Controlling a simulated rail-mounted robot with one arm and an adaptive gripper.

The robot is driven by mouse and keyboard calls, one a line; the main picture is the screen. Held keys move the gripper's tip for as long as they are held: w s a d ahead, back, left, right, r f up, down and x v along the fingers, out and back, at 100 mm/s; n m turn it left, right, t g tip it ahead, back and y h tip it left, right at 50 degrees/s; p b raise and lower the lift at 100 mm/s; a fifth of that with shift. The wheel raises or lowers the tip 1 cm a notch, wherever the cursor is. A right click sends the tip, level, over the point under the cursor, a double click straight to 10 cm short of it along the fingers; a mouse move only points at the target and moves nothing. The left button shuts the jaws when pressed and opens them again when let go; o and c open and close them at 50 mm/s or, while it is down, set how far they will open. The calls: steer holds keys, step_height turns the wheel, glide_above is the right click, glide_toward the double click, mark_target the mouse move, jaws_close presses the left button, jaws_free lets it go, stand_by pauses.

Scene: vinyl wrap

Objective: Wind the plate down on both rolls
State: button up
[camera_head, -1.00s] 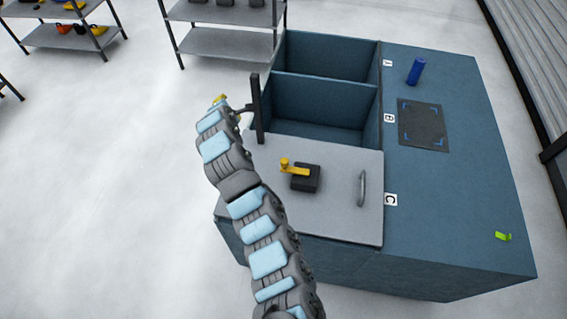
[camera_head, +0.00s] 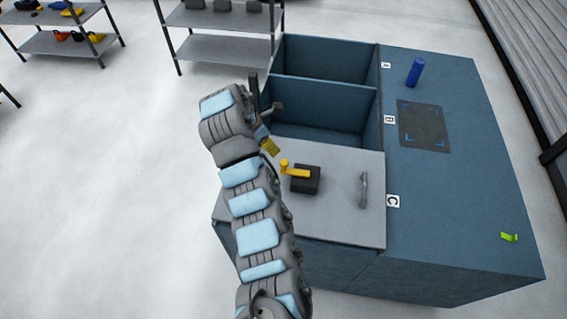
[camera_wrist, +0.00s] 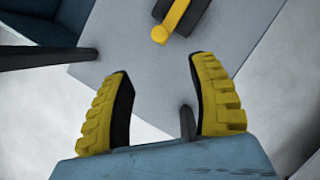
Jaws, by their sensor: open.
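A grey plate (camera_head: 335,215) lies over compartment C of the blue bench. A black block (camera_head: 306,183) with a yellow crank (camera_head: 297,171) sits on the plate, and a grey bar handle (camera_head: 363,190) is to their right. My gripper (camera_head: 270,147) is beside the plate's far left part, left of and a little beyond the crank. In the wrist view my gripper (camera_wrist: 160,68) is open and empty, its yellow fingers apart. The yellow crank (camera_wrist: 172,22) and black block lie beyond the fingertips. No rolls show under the plate.
A dark upright post (camera_head: 254,98) stands at the bench's left edge, close to my gripper. Open compartments A and B (camera_head: 325,105) are behind the plate. A blue cylinder (camera_head: 415,72), a dark marked mat (camera_head: 423,126) and a green piece (camera_head: 509,237) are on the right top.

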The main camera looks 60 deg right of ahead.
mark_target(284, 162)
steer(key=b+x, duration=0.1)
steer(key=x, duration=1.5)
steer(key=shift+d+f, duration=0.1)
steer(key=shift+f, duration=0.05)
jaws_close()
